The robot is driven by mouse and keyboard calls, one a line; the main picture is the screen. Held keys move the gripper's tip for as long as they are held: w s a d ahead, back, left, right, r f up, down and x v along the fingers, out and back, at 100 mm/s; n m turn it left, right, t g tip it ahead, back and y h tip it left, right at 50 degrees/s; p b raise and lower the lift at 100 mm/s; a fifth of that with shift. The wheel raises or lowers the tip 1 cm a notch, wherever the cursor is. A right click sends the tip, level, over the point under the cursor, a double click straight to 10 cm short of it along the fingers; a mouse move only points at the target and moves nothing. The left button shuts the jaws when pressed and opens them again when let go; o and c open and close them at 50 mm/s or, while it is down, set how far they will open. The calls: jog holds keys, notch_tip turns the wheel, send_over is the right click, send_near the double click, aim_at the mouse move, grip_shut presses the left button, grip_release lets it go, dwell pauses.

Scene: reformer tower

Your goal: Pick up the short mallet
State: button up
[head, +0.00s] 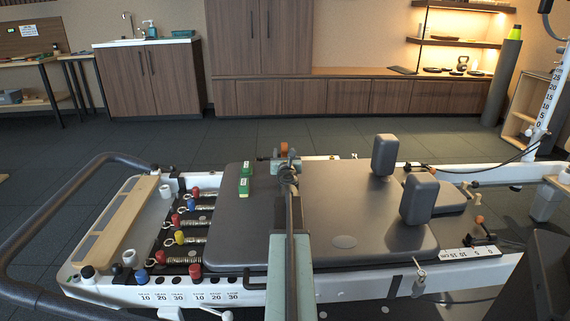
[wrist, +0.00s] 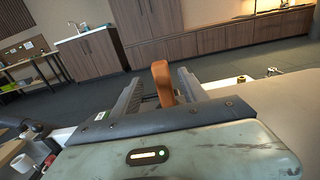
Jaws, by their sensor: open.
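My gripper (wrist: 158,83) is open, its two dark fingers apart at the far long side of the reformer. An orange-brown rounded upright piece (wrist: 163,88) shows between the fingers in the wrist view. I cannot tell whether it touches either finger. In the head view its top (head: 284,149) shows just beyond my gripper (head: 282,163), near the far rail. It may be the short mallet, but its lower part is hidden behind my gripper, so I cannot be sure. No other mallet is clear to me.
The reformer carriage (head: 340,215) lies under my arm, with two shoulder pads (head: 384,155) standing at right. Springs with coloured knobs (head: 180,237) are further left. Open dark floor (head: 240,130) lies beyond.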

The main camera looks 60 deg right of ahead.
aim_at(284, 148)
jog(key=x, duration=0.5)
jog(key=shift+d+r, duration=0.1)
jog(key=shift+d, duration=0.05)
grip_shut()
dwell(1.1)
